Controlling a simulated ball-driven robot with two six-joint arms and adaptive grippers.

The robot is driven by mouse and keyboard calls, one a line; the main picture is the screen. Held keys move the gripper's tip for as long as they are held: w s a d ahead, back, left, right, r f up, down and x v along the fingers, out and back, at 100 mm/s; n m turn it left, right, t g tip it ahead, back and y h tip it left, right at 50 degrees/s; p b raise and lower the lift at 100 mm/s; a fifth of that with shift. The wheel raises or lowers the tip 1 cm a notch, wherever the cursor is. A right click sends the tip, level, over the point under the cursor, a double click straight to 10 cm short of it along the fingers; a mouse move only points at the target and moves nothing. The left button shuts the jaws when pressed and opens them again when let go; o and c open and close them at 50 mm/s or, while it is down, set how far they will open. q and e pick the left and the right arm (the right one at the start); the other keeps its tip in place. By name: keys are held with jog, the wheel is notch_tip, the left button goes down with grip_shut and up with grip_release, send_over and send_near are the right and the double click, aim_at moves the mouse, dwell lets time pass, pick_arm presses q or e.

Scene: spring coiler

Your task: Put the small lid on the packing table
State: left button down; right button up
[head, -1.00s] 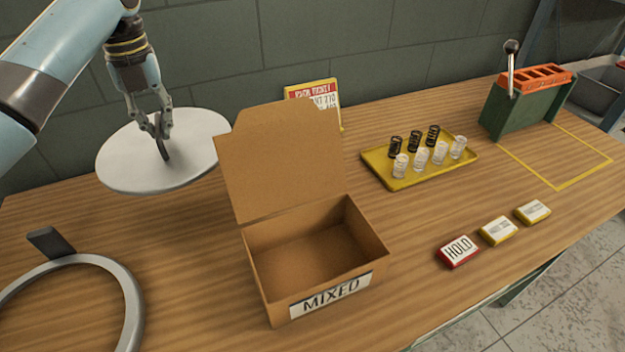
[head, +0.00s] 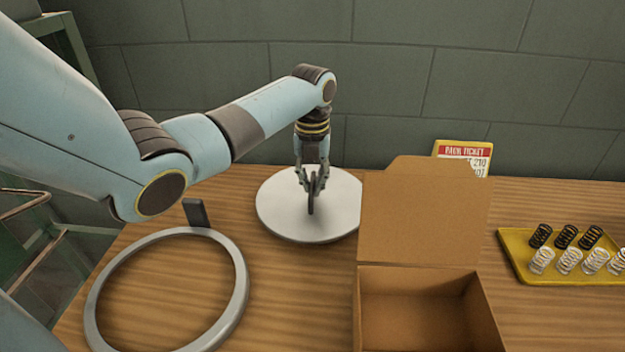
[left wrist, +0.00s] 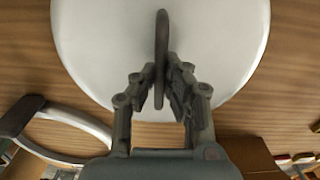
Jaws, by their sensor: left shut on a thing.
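The lid (head: 283,208) is a round, pale grey-white disc with a dark upright handle (head: 311,203). It is at the back of the wooden table (head: 285,300), left of the cardboard box, in the head view. The box flap hides part of its right edge. My left gripper (head: 312,182) points down and is shut on the handle. In the left wrist view the handle (left wrist: 161,45) stands between my fingers (left wrist: 160,88), over the lid (left wrist: 100,40). I cannot tell whether the lid touches the table. My right gripper is not in view.
A grey ring (head: 240,280) with a dark tab (head: 195,212) lies front left of the lid. The open cardboard box (head: 425,215) stands close on the right. A yellow tray (head: 515,262) of springs and a pack ticket (head: 463,155) are further right. Bare wood lies between ring and box.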

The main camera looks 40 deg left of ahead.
aim_at(313, 183)
pick_arm(q)
jog(key=c, duration=1.9)
grip_release()
jog(key=shift+f, duration=0.1)
jog(key=o, duration=0.4)
notch_tip(313, 183, up, 12)
jog(key=shift+r+b, duration=0.2)
jog(key=shift+b, duration=0.2)
